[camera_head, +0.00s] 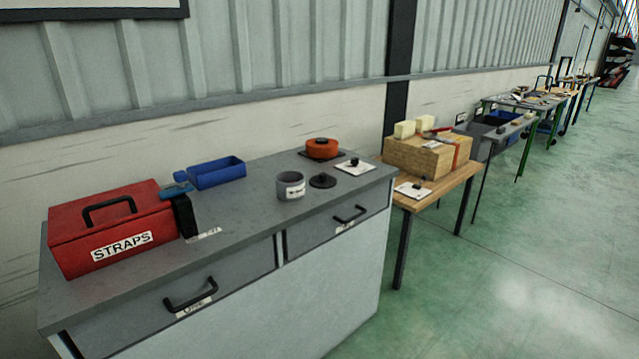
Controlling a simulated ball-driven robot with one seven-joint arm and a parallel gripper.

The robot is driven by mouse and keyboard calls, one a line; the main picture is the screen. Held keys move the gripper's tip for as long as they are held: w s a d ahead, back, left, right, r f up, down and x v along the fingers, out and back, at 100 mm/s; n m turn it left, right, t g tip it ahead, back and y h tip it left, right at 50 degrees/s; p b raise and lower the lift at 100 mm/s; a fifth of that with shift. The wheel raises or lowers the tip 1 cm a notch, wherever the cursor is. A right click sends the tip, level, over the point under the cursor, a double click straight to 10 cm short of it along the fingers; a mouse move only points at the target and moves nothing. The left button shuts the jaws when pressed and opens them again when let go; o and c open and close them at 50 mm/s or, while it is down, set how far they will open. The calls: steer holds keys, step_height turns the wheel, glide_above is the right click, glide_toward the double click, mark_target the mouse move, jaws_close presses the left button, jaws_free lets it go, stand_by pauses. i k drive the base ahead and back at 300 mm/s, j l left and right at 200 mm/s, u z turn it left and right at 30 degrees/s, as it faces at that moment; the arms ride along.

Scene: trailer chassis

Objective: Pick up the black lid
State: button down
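The black lid (322,181) is a small dark disc with a raised knob. It lies flat on the grey top of the cabinet (245,225), near the front edge above the right drawer. An open grey pot (290,186) with a white label stands just to its left, close beside it. My gripper is not in view.
An orange-red round pot (321,149) sits behind the lid, and a white card (355,166) with a small black item lies behind right. A red STRAPS box (110,229) and blue bin (216,173) stand left. A wooden table (440,188) stands right; green floor is open in front.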

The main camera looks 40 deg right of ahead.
mark_target(322, 181)
steer(key=z, duration=0.3)
steer(key=i+j+z, duration=0.15)
steer(key=i+z, duration=0.15)
steer(key=z, duration=0.15)
steer(key=i+j+z, duration=0.25)
steer(key=z, duration=0.2)
